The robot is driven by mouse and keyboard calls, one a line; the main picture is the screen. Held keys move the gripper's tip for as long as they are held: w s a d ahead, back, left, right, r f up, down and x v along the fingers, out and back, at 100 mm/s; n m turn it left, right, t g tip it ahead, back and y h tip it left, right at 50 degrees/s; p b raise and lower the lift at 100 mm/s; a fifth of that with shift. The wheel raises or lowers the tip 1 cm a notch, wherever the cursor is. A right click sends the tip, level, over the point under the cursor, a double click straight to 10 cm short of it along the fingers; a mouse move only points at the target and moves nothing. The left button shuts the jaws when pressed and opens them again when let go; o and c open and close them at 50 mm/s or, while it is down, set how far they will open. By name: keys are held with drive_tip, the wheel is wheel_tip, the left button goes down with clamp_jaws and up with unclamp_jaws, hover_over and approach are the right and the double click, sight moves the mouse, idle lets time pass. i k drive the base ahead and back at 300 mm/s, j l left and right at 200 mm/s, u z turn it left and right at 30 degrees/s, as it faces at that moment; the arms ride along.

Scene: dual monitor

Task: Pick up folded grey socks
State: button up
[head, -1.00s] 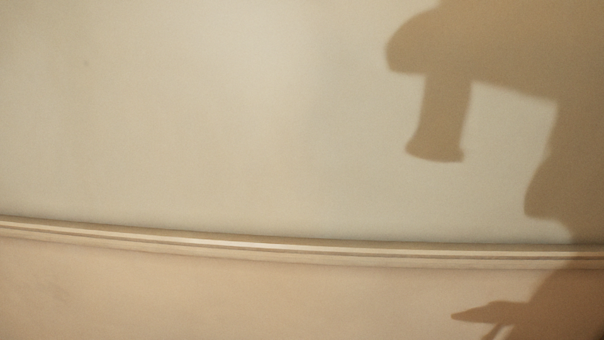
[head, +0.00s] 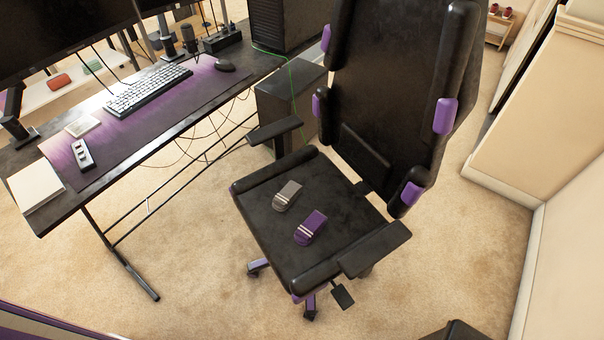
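The folded grey socks (head: 287,195) lie on the black seat of a gaming chair (head: 352,215), left of the seat's middle. They have pale stripes near the lower end. A folded purple pair of socks (head: 311,228) with pale stripes lies close by, lower and to the right, with a small gap between the pairs. Nothing covers the grey socks. My gripper does not show. A dark shape at the bottom edge, right of centre, is too cut off to identify.
The chair's armrests (head: 375,248) flank the seat, and its tall backrest (head: 400,85) stands behind. A desk (head: 60,212) with keyboard (head: 148,90) and purple mat is at left. A wall (head: 575,240) bounds the right. Carpet (head: 200,270) in front of the chair is clear.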

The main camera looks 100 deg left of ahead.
sight(282, 201)
drive_tip(key=u, duration=2.5)
drive_tip(key=i+j+u, duration=0.1)
drive_tip(key=j, duration=0.2)
drive_tip(key=i+j+u, duration=0.15)
drive_tip(key=j, duration=0.15)
drive_tip(key=k+j, duration=0.05)
